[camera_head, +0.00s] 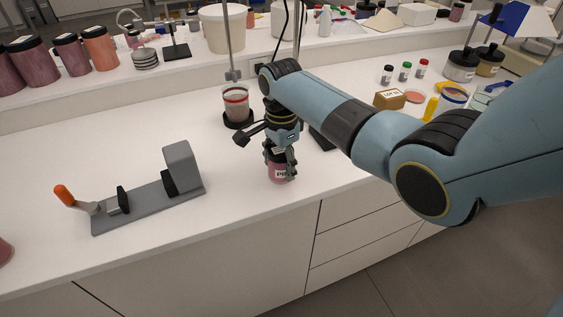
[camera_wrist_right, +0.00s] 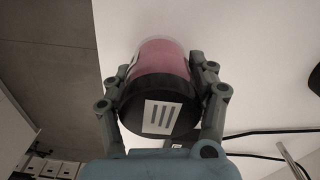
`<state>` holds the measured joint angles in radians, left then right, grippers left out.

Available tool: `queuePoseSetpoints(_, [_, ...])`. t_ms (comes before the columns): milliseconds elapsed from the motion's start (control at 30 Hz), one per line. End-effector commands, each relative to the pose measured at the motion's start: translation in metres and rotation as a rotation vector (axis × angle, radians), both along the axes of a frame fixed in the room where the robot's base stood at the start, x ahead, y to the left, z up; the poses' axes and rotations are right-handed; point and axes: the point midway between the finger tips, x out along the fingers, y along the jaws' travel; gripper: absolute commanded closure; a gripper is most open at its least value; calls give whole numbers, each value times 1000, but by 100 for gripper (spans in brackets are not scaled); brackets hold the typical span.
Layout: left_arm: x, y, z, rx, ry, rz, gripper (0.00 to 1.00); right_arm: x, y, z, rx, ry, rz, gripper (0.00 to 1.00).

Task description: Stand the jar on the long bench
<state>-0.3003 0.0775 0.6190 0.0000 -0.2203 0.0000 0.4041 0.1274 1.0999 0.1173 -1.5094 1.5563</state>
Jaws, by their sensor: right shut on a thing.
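The jar (camera_head: 280,173) has a pink body with a white label and a dark lid. My right gripper (camera_head: 281,163) comes down from above and is shut on the jar near the front edge of the long bench (camera_head: 105,255). In the right wrist view the jar (camera_wrist_right: 160,58) lies between both fingers of my right gripper (camera_wrist_right: 162,95), its black lid with a striped white patch facing the camera. The jar looks upright; whether its base touches the bench I cannot tell. My left gripper does not show.
A grey clamp fixture with an orange handle (camera_head: 150,200) stands on the bench at left. A red-rimmed beaker (camera_head: 236,103) stands behind my right gripper. Bench between fixture and jar is clear.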

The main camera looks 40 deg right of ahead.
Motion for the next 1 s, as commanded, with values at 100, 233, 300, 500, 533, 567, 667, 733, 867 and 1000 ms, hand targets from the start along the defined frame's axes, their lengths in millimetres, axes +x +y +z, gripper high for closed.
queuePoseSetpoints(100, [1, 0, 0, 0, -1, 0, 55, 0, 0, 1, 0, -1, 0, 78])
queuePoseSetpoints(233, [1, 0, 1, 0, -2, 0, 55, 0, 0, 1, 0, -1, 0, 78])
queuePoseSetpoints(300, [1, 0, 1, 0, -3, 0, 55, 0, 0, 1, 0, -1, 0, 78])
queuePoseSetpoints(500, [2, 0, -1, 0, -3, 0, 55, 0, 0, -2, 0, -1, 0, 78])
queuePoseSetpoints(533, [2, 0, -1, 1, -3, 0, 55, 0, 0, -3, 0, -1, 0, 78])
queuePoseSetpoints(567, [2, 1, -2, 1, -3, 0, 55, 0, 0, -3, 0, -1, 0, 78])
queuePoseSetpoints(667, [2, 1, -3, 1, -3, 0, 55, 1, 0, -5, 0, -2, 0, 78])
queuePoseSetpoints(733, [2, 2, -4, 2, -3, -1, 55, 1, 0, -7, 0, -2, 0, 78])
queuePoseSetpoints(867, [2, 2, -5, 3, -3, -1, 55, 0, 0, -9, 0, -1, 0, 78])
queuePoseSetpoints(1000, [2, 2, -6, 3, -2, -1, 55, 0, 0, -11, 0, -1, 0, 37])
